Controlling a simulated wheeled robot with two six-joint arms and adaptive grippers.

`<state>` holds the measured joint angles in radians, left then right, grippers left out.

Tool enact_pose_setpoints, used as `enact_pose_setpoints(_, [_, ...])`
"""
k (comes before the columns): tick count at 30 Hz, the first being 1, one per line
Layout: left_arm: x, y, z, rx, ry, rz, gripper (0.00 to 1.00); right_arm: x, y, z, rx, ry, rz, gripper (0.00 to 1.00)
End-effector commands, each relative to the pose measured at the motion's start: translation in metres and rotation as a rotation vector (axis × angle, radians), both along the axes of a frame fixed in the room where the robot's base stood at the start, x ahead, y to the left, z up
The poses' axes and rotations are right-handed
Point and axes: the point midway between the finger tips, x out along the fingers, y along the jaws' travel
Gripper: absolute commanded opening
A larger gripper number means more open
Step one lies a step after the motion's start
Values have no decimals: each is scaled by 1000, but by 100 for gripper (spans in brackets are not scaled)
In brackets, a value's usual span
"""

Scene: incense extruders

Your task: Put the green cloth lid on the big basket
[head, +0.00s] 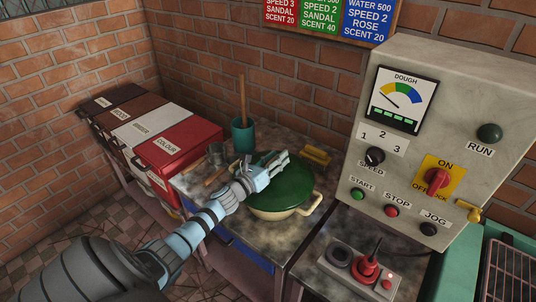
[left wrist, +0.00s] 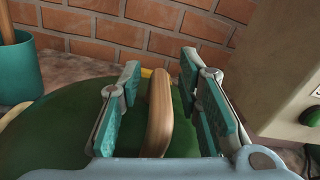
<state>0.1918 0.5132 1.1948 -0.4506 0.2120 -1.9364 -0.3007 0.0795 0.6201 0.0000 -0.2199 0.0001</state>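The green lid (head: 290,190) is a round dome lying over a cream basin-like container (head: 283,213) with side handles, which looks like the big basket. I cannot tell whether the lid sits fully flush. My left gripper (head: 277,162) is over the lid's top. In the left wrist view the lid's wooden handle (left wrist: 158,115) stands between the two fingers of my left gripper (left wrist: 160,100). The fingers are apart, with a gap on each side of the handle. The green lid (left wrist: 60,125) fills the lower left there. My right gripper is not in view.
A teal pot (head: 243,134) with a wooden stick stands behind the lid. A yellow object (head: 316,156) lies at the back. A metal cup (head: 217,154) and wooden tools are left. The control machine (head: 445,130) stands right; a red plunger-like device (head: 366,268) is at front right.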

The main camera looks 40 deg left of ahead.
Motion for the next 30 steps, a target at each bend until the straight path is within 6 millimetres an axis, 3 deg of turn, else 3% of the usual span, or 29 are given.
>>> enact_pose_setpoints(5, [-23,0,-4,4,0,-3,31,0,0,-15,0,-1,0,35])
enact_pose_setpoints(12, [-49,-1,2,0,3,-2,31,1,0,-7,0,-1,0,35])
enact_pose_setpoints(15, [-70,-1,11,-1,7,0,31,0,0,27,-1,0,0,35])
enact_pose_setpoints(19, [-99,-1,10,0,4,0,31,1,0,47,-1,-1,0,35])
enact_pose_setpoints(24, [-118,-1,5,0,1,0,31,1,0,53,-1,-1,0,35])
enact_pose_setpoints(30, [-120,-1,3,1,-1,-1,31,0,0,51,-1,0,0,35])
